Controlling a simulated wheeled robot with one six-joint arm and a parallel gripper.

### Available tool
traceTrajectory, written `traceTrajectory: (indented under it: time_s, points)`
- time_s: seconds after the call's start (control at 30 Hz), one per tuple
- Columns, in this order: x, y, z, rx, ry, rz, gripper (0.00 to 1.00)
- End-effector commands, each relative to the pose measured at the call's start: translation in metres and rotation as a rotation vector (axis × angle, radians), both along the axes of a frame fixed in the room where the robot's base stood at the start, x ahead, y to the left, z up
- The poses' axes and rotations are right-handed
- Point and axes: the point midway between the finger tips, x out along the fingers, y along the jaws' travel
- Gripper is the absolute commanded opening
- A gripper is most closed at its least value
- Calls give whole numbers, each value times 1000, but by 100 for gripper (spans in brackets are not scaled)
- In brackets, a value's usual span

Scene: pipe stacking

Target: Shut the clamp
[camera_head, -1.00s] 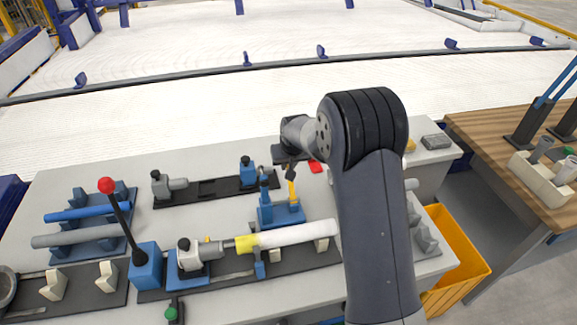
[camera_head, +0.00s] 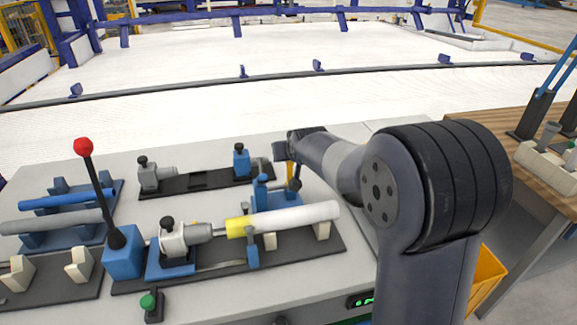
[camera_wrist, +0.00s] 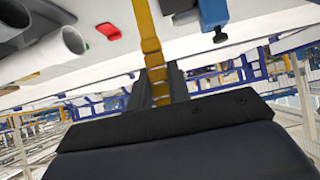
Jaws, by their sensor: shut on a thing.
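The clamp has a blue base (camera_head: 277,199) on the bench, just behind the white pipe (camera_head: 295,217) with its yellow end. Its yellow lever (camera_wrist: 150,38) runs down between the two dark fingers of my gripper (camera_wrist: 160,88) in the wrist view. My gripper is shut on this lever. In the head view my gripper (camera_head: 292,168) is small and partly hidden by my wrist, above the clamp base. Only a short yellow-orange part of the lever shows there, and its exact tilt is hard to tell.
A black lever with a red ball (camera_head: 83,147) stands at the left, beside a grey fitting (camera_head: 180,238) facing the pipe's yellow end. A blue post (camera_head: 241,160) stands on the rear black rail. Blue and grey pipes lie in racks at left. A red piece (camera_wrist: 108,31) lies nearby.

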Motion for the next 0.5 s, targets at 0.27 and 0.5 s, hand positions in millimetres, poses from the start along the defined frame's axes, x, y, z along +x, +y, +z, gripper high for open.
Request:
traceTrajectory:
  time_s: [0.27, 0.5]
  points:
    - [-17, -4, -11, 29, -141, 0, 0]
    - [-31, -6, -15, 53, -260, 0, 0]
